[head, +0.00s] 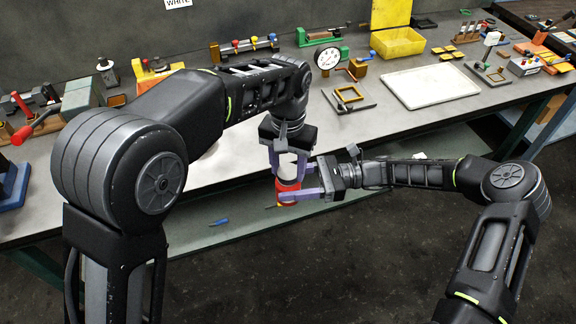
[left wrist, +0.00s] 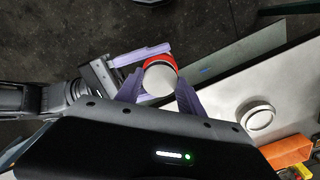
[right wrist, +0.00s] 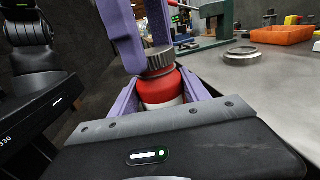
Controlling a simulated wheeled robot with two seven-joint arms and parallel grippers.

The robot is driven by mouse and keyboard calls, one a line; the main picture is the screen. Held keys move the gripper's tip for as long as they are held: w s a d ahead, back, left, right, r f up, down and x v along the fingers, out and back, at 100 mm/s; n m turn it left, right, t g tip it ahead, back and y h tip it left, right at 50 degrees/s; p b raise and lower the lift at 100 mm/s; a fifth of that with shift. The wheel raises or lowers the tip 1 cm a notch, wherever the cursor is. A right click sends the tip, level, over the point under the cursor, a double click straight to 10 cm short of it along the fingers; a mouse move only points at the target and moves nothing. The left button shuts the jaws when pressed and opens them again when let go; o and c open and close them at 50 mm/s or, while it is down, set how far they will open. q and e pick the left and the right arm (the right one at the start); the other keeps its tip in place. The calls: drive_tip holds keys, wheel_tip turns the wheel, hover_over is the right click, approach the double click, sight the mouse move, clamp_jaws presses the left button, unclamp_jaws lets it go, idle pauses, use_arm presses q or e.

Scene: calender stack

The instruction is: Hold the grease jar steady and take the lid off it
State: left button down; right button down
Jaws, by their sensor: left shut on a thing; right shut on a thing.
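The grease jar (head: 289,188) is red with a white band on its side. It is upright in the air in front of the bench. My right gripper (right wrist: 160,97) is shut around the jar body (right wrist: 158,86) from the side. The grey knurled lid (right wrist: 159,58) sits at the jar's top, and its pale round top faces up in the left wrist view (left wrist: 159,79). My left gripper (head: 288,172) comes down from above and is shut on the lid, one finger on each side. I cannot tell whether the lid has turned.
A metal ring (left wrist: 257,117) lies on the bench near its front edge. A blue-handled tool (head: 219,222) lies on the lower shelf. A white tray (head: 430,86), a dial gauge (head: 328,59) and a yellow bin (head: 397,43) stand farther back. The bench's front middle is mostly clear.

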use_arm(q)
drive_tip(key=shift+r, duration=0.15)
idle(0.4)
drive_tip(key=shift+r, duration=0.9)
drive_tip(key=shift+r, duration=0.15)
drive_tip(key=shift+r, duration=1.9)
use_arm(e)
drive_tip(key=shift+r, duration=0.1)
